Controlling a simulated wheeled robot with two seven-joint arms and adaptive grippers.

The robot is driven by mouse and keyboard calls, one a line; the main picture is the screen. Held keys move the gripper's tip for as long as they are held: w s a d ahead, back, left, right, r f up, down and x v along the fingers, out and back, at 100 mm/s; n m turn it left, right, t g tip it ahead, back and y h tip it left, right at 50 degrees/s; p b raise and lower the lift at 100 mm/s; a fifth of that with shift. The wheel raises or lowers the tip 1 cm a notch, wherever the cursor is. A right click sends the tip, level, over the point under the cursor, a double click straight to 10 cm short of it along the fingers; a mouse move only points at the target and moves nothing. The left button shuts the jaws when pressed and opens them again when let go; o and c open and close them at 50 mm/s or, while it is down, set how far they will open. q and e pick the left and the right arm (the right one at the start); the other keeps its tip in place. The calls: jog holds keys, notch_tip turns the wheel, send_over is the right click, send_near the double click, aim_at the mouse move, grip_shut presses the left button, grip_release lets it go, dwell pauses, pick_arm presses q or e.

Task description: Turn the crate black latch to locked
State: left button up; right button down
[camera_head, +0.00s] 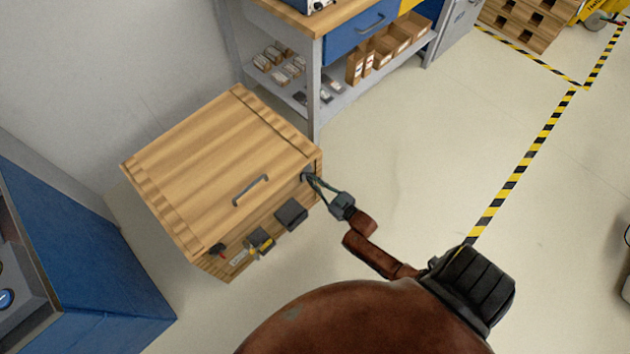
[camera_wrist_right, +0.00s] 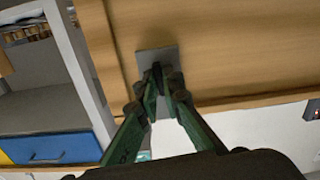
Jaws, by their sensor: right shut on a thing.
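The wooden crate (camera_head: 215,160) stands on the floor left of the middle in the head view, with its lid down. The black latch (camera_wrist_right: 157,74) sits on a grey plate (camera_wrist_right: 148,58) on the crate's wooden face in the wrist view. My right gripper (camera_head: 311,181) reaches the crate's right front corner. In the wrist view its two green fingers (camera_wrist_right: 166,88) are closed around the latch, which they partly hide. In the head view the fingertips cover most of the latch. My left gripper is not in view.
A grey handle (camera_head: 250,190) is on the lid. A workbench (camera_head: 314,65) stands behind, and a blue cabinet (camera_head: 90,270) at left.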

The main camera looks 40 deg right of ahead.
jog(key=shift+f, duration=0.1)
dwell(0.3)
jog(key=c, duration=2.1)
grip_release()
jog(key=s, duration=0.8)
jog(key=s+d, duration=0.1)
jog(key=s, duration=0.3)
